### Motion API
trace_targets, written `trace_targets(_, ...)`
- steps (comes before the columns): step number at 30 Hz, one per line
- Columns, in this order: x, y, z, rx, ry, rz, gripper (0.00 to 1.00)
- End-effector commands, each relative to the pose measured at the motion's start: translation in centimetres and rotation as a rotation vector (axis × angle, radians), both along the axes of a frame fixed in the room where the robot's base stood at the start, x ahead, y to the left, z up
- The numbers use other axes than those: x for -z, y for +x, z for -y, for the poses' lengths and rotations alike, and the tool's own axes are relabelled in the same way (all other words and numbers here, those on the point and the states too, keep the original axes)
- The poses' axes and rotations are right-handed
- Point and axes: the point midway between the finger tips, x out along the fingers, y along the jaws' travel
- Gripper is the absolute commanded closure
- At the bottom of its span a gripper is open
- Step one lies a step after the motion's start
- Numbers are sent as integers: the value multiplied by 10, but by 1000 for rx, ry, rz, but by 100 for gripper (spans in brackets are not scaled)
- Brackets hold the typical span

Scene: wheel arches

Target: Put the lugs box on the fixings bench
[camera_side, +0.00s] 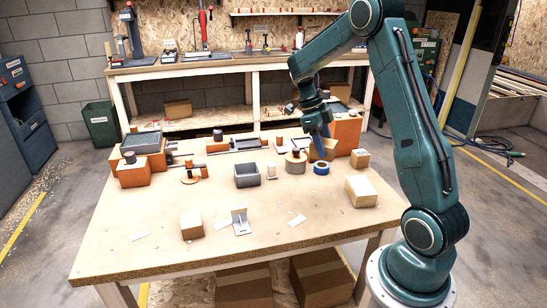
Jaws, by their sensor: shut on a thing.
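My gripper (322,134) is above the back right of the front wooden table (120,215), pointing down.
Several cardboard boxes stand on the front table, including one at the right (361,191) and one at the front (192,225). Orange blocks (133,172) stand at the left. The front left is mostly clear.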

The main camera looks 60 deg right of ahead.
Motion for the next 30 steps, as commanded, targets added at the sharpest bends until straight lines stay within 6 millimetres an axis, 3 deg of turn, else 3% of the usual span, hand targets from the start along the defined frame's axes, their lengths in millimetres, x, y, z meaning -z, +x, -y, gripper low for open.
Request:
trace_targets(3, -15, 1, 1, 0, -3, 1, 77)
trace_targets(9, -28, 0, 0, 0, -1, 1, 77)
trace_targets(30, -30, 0, 0, -4, -1, 0, 77)
